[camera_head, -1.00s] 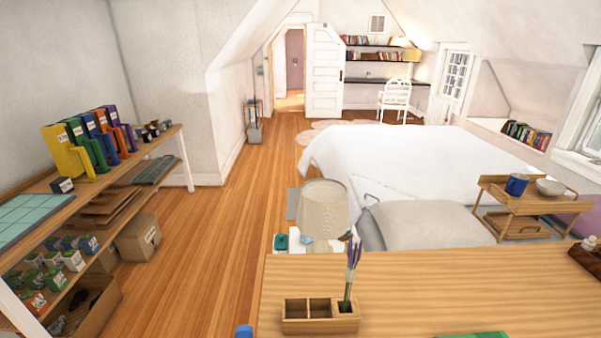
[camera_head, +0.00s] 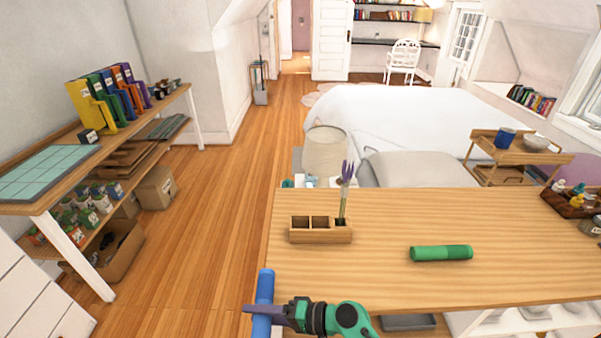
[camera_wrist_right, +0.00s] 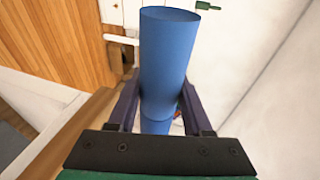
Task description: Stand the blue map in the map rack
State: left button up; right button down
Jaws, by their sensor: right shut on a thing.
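The blue map (camera_head: 265,286) is a rolled blue tube, held roughly upright beside the front left corner of the wooden table. My right gripper (camera_head: 264,311) is shut on it, and its purple fingers cross the tube. In the right wrist view the blue map (camera_wrist_right: 167,60) stands between the two fingers (camera_wrist_right: 158,112), its open upper end showing. A wooden box with compartments (camera_head: 321,236), possibly the map rack, sits on the table, farther back and right of the gripper. Its right compartment holds a purple-flowered stem. My left gripper is not in view.
A green roll (camera_head: 441,253) lies on the table (camera_head: 500,280), whose middle is otherwise clear. A tray of small bottles (camera_head: 572,203) is at the right. A shelf unit (camera_head: 170,107) with colored binders stands left. A tall stand (camera_head: 260,88) is on the far floor.

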aim_at(272, 296)
jog(key=shift+m+t+h, duration=0.3)
jog(key=shift+m+t, duration=0.5)
jog(key=shift+t, duration=0.1)
jog(key=w+d, duration=0.1)
jog(key=d, duration=0.1)
jog(key=w+d+r, duration=0.1)
jog(key=d, duration=0.1)
jog(key=d+r, duration=0.1)
jog(key=d, duration=0.1)
jog(key=shift+w+d, duration=0.15)
jog(key=shift+w, duration=0.25)
pick_arm(q)
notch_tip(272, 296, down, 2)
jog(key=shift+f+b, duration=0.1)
jog(key=shift+b, duration=0.9)
pick_arm(e)
jog(key=s+d+r+m+t+h, duration=0.1)
jog(key=d+r+t, duration=0.1)
jog(key=d+r, duration=0.4)
jog(key=s+d+r+m+t+h, duration=0.1)
jog(key=d+r, duration=0.5)
jog(key=d, duration=0.8)
jog(key=shift+r+m+t, duration=0.3)
jog(key=shift+m+t, duration=0.2)
jog(key=shift+m, duration=0.2)
